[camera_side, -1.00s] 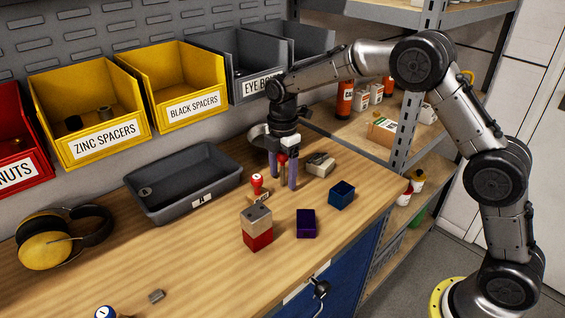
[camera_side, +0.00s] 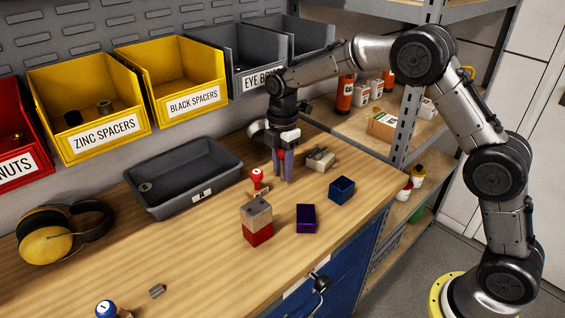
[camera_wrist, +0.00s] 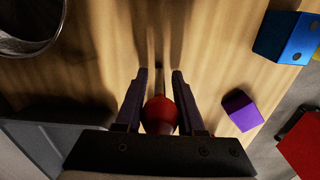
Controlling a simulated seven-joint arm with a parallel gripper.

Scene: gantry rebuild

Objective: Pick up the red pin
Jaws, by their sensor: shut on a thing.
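The red pin (camera_side: 281,154) shows as a bit of red between the fingers of my gripper (camera_side: 282,175) in the side view. In the wrist view its round red head (camera_wrist: 160,112) sits between the two dark fingers of my gripper (camera_wrist: 158,77). The fingers are shut on the pin, low over the wooden bench. Most of the pin's lower part is hidden by the fingers, and I cannot tell whether it touches the bench.
A wood-coloured block (camera_side: 257,211) sits on a red block (camera_side: 258,234) in front. A purple block (camera_side: 306,218), blue block (camera_side: 342,189) and beige block (camera_side: 320,159) lie to the right. A grey tray (camera_side: 185,207) is left.

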